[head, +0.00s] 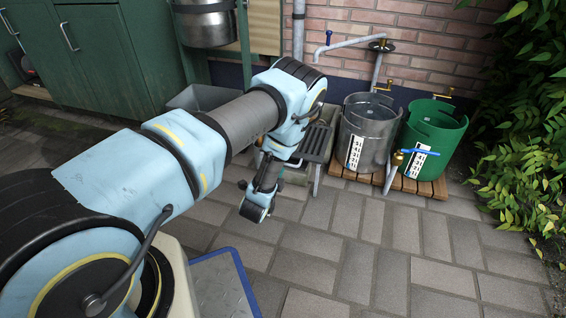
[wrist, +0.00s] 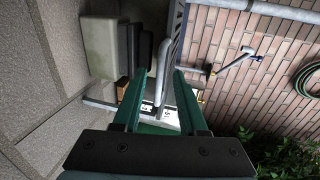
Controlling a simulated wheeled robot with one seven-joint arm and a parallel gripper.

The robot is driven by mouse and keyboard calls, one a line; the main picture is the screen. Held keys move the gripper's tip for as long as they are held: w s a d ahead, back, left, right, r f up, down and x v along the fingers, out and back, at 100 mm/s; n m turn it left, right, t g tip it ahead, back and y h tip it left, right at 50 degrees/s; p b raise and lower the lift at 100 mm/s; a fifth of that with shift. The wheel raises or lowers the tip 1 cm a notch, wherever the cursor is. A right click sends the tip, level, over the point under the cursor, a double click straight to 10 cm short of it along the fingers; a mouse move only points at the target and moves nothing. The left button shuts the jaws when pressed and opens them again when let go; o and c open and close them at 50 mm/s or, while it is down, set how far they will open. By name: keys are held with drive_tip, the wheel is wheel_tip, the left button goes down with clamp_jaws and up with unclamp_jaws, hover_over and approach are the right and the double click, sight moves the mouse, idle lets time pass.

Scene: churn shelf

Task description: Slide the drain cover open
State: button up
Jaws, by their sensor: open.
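The drain cover (head: 318,141) is a dark slatted grate, set low in a stone surround near the wall, just right of my arm's end in the head view. A pale grey upright bar (head: 317,172) stands at its front right. In the wrist view, a dark slatted piece (wrist: 178,34) that looks like the cover shows at top centre. A curved silver bar (wrist: 163,66), probably its handle, shows between the two green fingers. My gripper (wrist: 159,74) is open. I cannot tell whether the fingers touch the bar. In the head view my own wrist hides the fingertips.
A steel churn (head: 366,138) and a green churn (head: 433,143) stand on a wooden pallet (head: 400,183) to the right, with taps and a wall pipe above. A grey tub (head: 205,97) is behind my arm. Foliage (head: 527,150) fills the right edge. The front paving (head: 340,255) is clear.

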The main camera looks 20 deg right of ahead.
drive_tip(key=p+v, duration=0.2)
drive_tip(key=v, duration=0.5)
drive_tip(key=shift+s+a, duration=0.25)
drive_tip(key=shift+s, duration=0.05)
drive_tip(key=w+a+r+n+g+y+p, duration=0.1)
drive_tip(key=w+a+r+n+y, duration=0.3)
drive_tip(key=w+a+r+n, duration=0.3)
drive_tip(key=w+a+r+n+g+y, duration=0.2)
drive_tip(key=w+a+r+n+y, duration=0.2)
drive_tip(key=r+n, duration=0.45)
drive_tip(key=s+a+r+n+g+y+p, duration=0.25)
drive_tip(key=s+a+r+n+g, duration=0.6)
drive_tip(key=s+a+r, duration=1.1)
wheel_tip(320, 180, up, 39)
drive_tip(key=w+n+t+p, duration=0.1)
drive_tip(key=p, duration=3.6)
drive_tip(key=shift+w+a+t, duration=0.2)
drive_tip(key=shift+a+t, duration=0.05)
drive_tip(key=shift+t, duration=0.1)
